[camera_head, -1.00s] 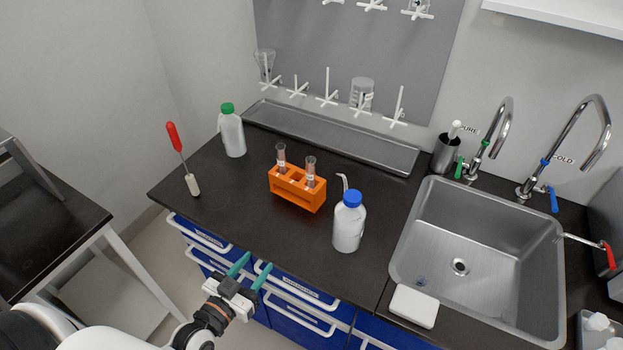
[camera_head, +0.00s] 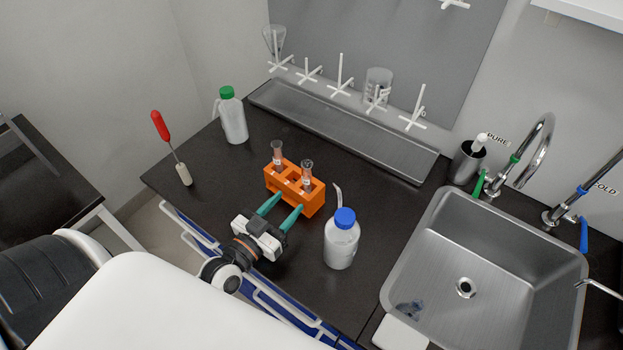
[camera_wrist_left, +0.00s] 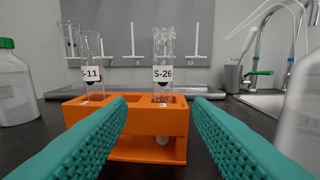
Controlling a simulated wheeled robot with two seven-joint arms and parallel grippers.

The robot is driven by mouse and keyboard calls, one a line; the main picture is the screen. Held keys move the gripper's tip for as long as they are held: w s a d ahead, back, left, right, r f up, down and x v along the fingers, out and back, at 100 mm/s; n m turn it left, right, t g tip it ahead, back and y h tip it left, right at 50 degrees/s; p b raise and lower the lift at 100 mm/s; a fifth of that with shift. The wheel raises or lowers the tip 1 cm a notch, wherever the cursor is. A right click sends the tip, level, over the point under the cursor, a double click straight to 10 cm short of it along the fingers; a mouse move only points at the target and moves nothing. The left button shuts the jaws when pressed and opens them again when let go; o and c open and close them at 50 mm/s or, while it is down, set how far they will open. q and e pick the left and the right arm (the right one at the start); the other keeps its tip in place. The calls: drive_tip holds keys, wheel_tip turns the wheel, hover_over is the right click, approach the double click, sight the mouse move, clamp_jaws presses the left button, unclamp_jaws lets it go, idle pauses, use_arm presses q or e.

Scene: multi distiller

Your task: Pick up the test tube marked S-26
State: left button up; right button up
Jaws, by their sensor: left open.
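The test tube marked S-26 (camera_wrist_left: 163,65) stands upright in the orange rack (camera_wrist_left: 150,118), and its label reads clearly in the left wrist view. In the head view it is the right-hand tube (camera_head: 307,172). A second tube, with a partly hidden label ending in 11 (camera_wrist_left: 92,65), stands to its left in the same rack; it also shows in the head view (camera_head: 277,153). My left gripper (camera_head: 286,204) is open and empty, its teal fingers at the front of the rack. In the wrist view, S-26 shows between the fingertips (camera_wrist_left: 160,108), beyond them. My right gripper is not visible.
A blue-capped wash bottle (camera_head: 342,240) stands close to the right of my left gripper. A green-capped bottle (camera_head: 233,118) and a red-topped tool in a white holder (camera_head: 184,173) are at left. A sink (camera_head: 480,270) lies right; a metal tray (camera_head: 340,130) runs behind.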

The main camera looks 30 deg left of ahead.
sight(304, 187)
use_arm(q)
drive_tip(key=w, duration=0.2)
drive_tip(key=w+p, duration=0.1)
drive_tip(key=w, duration=0.1)
drive_tip(key=shift+w+d+r, duration=0.1)
drive_tip(key=shift+d+r, duration=0.05)
drive_tip(key=shift+d, duration=0.2)
drive_tip(key=shift+w+d, duration=0.1)
drive_tip(key=shift+w, duration=0.45)
drive_tip(key=w, duration=0.2)
drive_tip(key=w+d+p, duration=0.1)
drive_tip(key=w, duration=0.1)
drive_tip(key=shift+w, duration=0.35)
drive_tip(key=shift+s+a, duration=0.1)
drive_tip(key=shift+c, duration=1)
clamp_jaws()
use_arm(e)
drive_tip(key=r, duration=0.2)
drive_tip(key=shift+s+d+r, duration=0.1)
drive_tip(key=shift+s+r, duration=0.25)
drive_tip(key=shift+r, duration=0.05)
